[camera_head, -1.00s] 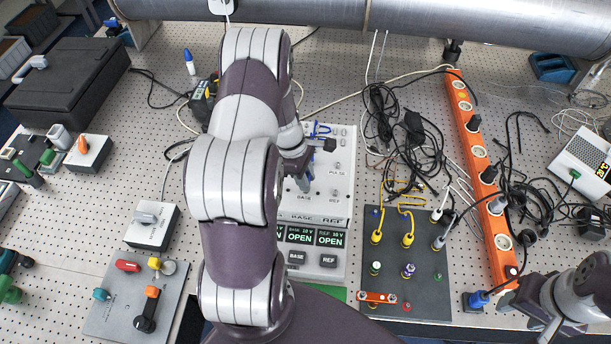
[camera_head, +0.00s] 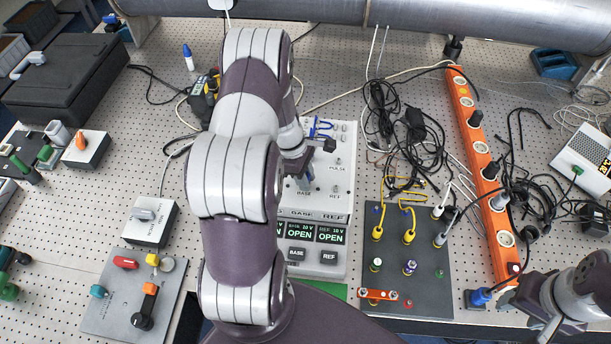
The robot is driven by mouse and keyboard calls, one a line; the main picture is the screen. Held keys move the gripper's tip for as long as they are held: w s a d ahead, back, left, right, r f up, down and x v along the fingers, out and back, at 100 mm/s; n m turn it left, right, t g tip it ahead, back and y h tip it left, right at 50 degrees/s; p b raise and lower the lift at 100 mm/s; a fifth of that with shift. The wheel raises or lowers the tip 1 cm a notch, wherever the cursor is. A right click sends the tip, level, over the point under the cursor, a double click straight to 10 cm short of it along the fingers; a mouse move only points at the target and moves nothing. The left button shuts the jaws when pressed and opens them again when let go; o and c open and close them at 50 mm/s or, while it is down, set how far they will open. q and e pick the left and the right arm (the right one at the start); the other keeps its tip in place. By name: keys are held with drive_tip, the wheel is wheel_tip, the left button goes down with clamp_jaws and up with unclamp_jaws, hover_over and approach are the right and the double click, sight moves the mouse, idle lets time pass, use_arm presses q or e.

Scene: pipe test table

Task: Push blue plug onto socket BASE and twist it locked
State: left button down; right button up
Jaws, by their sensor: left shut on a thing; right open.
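My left arm reaches down over the white instrument box (camera_head: 342,205). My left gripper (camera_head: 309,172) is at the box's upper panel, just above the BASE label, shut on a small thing. That thing is mostly hidden by the gripper and arm; I take it to be the blue plug (camera_head: 306,184). The BASE socket is hidden beneath it, so I cannot tell how far the plug is seated or how it is turned. My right gripper (camera_head: 536,322) is open at the lower right, apart from the box.
A dark panel (camera_head: 433,277) with yellow leads stands right of the box. An orange power strip (camera_head: 484,185) and tangled black cables (camera_head: 425,140) lie beyond it. A grey panel with coloured knobs (camera_head: 115,318) lies at the lower left. A large pipe (camera_head: 420,15) crosses the back.

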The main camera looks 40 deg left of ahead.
use_arm(q)
drive_tip(key=shift+f, duration=0.3)
drive_tip(key=m+g, duration=0.1)
drive_tip(key=m, duration=0.3)
drive_tip(key=shift+f+m, duration=0.1)
drive_tip(key=shift+m, duration=0.2)
drive_tip(key=m+g, duration=0.1)
drive_tip(key=m, duration=0.2)
drive_tip(key=shift+b, duration=0.3)
drive_tip(key=m+g, duration=0.1)
drive_tip(key=m, duration=0.3)
drive_tip(key=shift+m+y, duration=0.3)
drive_tip(key=shift+y, duration=0.1)
drive_tip(key=c, duration=0.8)
unclamp_jaws()
drive_tip(key=shift+c, duration=0.2)
drive_tip(key=shift+a, duration=0.1)
